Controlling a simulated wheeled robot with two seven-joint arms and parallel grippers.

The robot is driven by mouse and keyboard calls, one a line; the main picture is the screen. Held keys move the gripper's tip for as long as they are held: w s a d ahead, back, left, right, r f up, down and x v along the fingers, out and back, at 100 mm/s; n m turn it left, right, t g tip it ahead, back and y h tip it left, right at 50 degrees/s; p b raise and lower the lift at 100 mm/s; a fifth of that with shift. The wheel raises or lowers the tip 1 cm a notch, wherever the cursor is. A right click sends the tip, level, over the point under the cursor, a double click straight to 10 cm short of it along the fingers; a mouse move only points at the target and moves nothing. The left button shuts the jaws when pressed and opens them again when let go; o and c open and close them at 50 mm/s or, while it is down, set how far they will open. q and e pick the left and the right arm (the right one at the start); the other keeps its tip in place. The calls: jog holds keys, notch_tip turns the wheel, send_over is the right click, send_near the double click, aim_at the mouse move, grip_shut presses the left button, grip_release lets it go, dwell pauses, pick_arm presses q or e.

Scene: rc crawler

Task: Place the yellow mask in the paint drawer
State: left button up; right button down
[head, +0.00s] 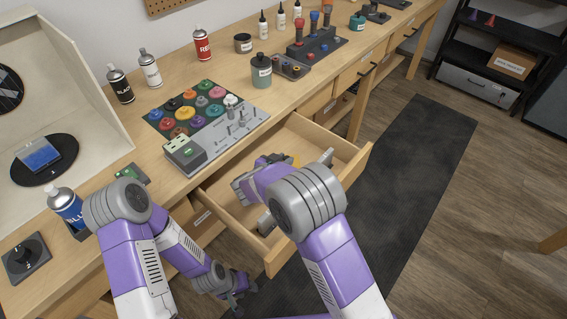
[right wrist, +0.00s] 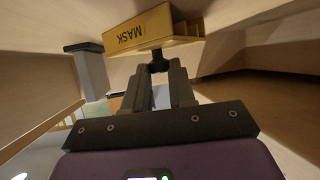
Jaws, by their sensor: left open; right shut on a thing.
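The yellow mask (right wrist: 152,32), marked MASK, is a small block with ridges at one end in the right wrist view. In the head view only a bit of its yellow (head: 293,160) shows past my right arm. My right gripper (right wrist: 158,66) is shut on the mask's short dark stem. In the head view this gripper (head: 278,162) is inside the open drawer (head: 325,137), between its walls. I cannot tell whether the mask touches the drawer floor. My left gripper (head: 238,292) is open and empty, low in front of the bench.
A grey block-shaped thing (right wrist: 86,65) stands near the mask in the drawer. On the bench (head: 180,60) are a tray of colored paint pots (head: 190,108), spray cans (head: 121,84) and a grey-green jar (head: 261,72). A dark mat (head: 420,150) lies on the floor.

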jog(key=shift+r, duration=0.1)
jog(key=c, duration=0.9)
grip_release()
jog(key=shift+c, duration=0.2)
jog(key=shift+s+a+r, duration=0.15)
jog(key=shift+s+r, duration=0.05)
jog(key=p+v, duration=0.2)
jog(key=v, duration=0.4)
jog(key=shift+s+r+p, duration=0.1)
jog(key=shift+s+p, duration=0.05)
jog(key=shift+p, duration=0.25)
jog(key=shift+s+a, duration=0.25)
jog(key=shift+r, duration=0.1)
